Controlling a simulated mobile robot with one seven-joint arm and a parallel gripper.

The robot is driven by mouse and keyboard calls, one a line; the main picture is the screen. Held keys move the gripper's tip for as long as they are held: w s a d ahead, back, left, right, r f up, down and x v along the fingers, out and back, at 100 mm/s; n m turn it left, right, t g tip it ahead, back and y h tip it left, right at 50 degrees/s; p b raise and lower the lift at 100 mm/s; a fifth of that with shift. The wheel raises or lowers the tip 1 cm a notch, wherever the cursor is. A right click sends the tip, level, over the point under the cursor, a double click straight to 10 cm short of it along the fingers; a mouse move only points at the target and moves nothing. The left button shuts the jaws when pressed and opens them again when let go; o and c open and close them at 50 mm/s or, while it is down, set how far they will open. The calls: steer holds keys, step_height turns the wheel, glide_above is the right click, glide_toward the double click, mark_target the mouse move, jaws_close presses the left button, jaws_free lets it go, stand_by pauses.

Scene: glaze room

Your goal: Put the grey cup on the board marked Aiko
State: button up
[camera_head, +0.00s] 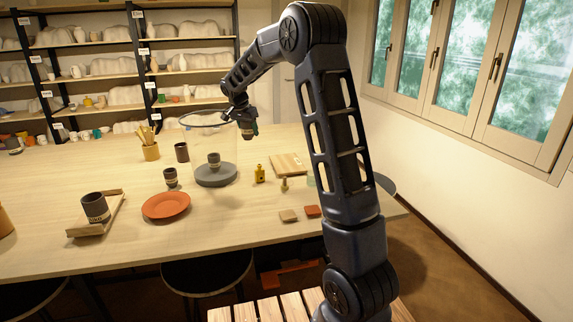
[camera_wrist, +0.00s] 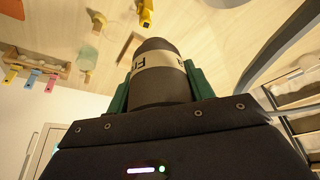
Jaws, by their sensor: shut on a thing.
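My gripper (camera_head: 247,126) is shut on a dark grey cup (camera_wrist: 160,68) with a pale label, of which only "Fr" can be read. In the head view this cup (camera_head: 248,131) hangs above the table, just right of the rim of a clear cylinder. Another dark grey cup (camera_head: 95,207) stands on a wooden board (camera_head: 78,231) at the left. A small grey cup (camera_head: 214,160) stands on a grey disc inside the clear cylinder. More dark cups stand left of it, one (camera_head: 170,178) and one (camera_head: 181,152). An empty wooden board (camera_head: 288,164) lies right of the cylinder. No name Aiko is legible.
The clear cylinder (camera_head: 228,148) stands on the table with its dark rim near my gripper. A pot of tools (camera_head: 151,150) stands behind. The table's front centre is clear.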

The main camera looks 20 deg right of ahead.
glide_above(290, 161)
steer(key=s+a, duration=0.1)
steer(key=a, duration=0.1)
steer(key=f, duration=1.9)
steer(key=shift+w+d+f, duration=0.1)
steer(key=shift+d+f, duration=0.1)
steer(key=shift+d, duration=0.1)
steer(key=shift+f, duration=0.1)
steer(key=o, duration=1)
steer(key=shift+o, duration=0.2)
